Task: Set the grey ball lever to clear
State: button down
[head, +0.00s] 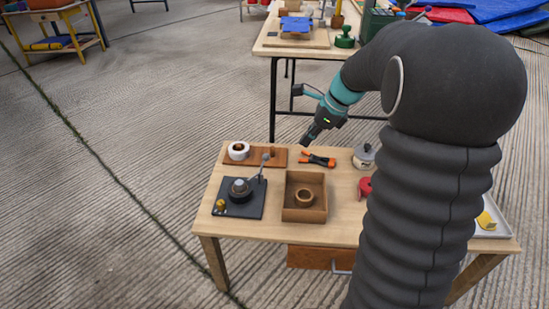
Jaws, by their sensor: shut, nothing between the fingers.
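The grey ball lever (265,158) stands on a dark square plate (257,206) at the left of the wooden table. Its thin rod rises from a round grey hub (240,187) and tilts up toward the right and back, with the ball at its upper end. No marking for clear is readable at this size. My gripper (306,141) is shut and empty, pointing down and left. In the picture it is to the right of and above the lever ball, apart from it.
A small yellow piece (220,204) is on the plate's front left. An open wooden box (291,213) with a ring stands right of the plate. An orange-and-black clamp (318,160) lies below my gripper. A white roll (239,150) sits on a brown board behind. My arm hides the table's right part.

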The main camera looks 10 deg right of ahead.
jog(key=shift+m, duration=0.4)
jog(key=b+x, duration=0.1)
jog(key=x, duration=0.9)
jog(key=shift+s+b, duration=0.15)
jog(key=shift+b, duration=0.25)
jog(key=shift+w+a+r, duration=0.1)
jog(key=shift+w+a, duration=0.2)
jog(key=shift+a, duration=0.2)
jog(key=shift+w+a+r, duration=0.15)
jog(key=shift+w+a, duration=0.1)
jog(key=shift+a, duration=0.2)
jog(key=shift+w+a+r, duration=0.15)
jog(key=shift+w+a, duration=0.3)
jog(key=shift+a, duration=0.3)
